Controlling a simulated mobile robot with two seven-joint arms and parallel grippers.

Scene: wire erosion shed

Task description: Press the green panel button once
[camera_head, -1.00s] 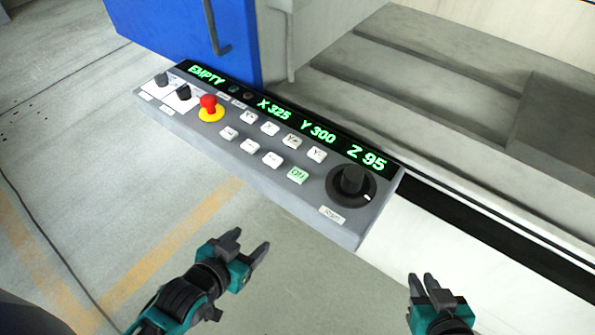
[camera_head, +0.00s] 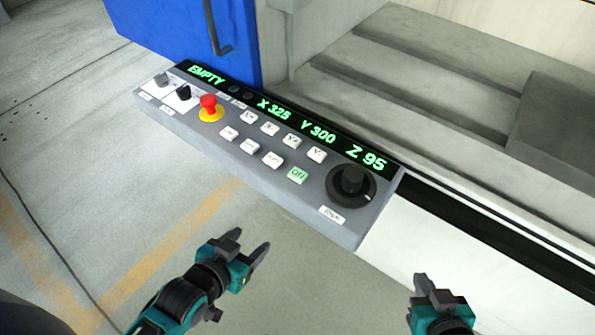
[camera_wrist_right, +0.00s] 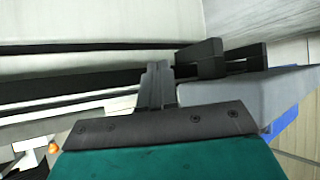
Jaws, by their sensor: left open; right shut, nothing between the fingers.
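The green panel button (camera_head: 297,175) is a small pale green square key at the right end of the lower key row on the grey control panel (camera_head: 340,232). Nothing covers it. My left gripper (camera_head: 250,247) is open and empty, below and left of the button, apart from the panel. My right gripper (camera_head: 421,284) is shut with nothing in it, below and right of the panel, apart from it. In the right wrist view its closed fingers (camera_wrist_right: 157,84) point toward the pale machine front.
The panel carries several white keys, a red mushroom button (camera_head: 208,103) on a yellow ring, a black dial (camera_head: 351,184) and a display strip (camera_head: 283,113) reading EMPTY, X 325, Y 300, Z 95. A blue door (camera_head: 180,30) stands behind. Floor in front is clear.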

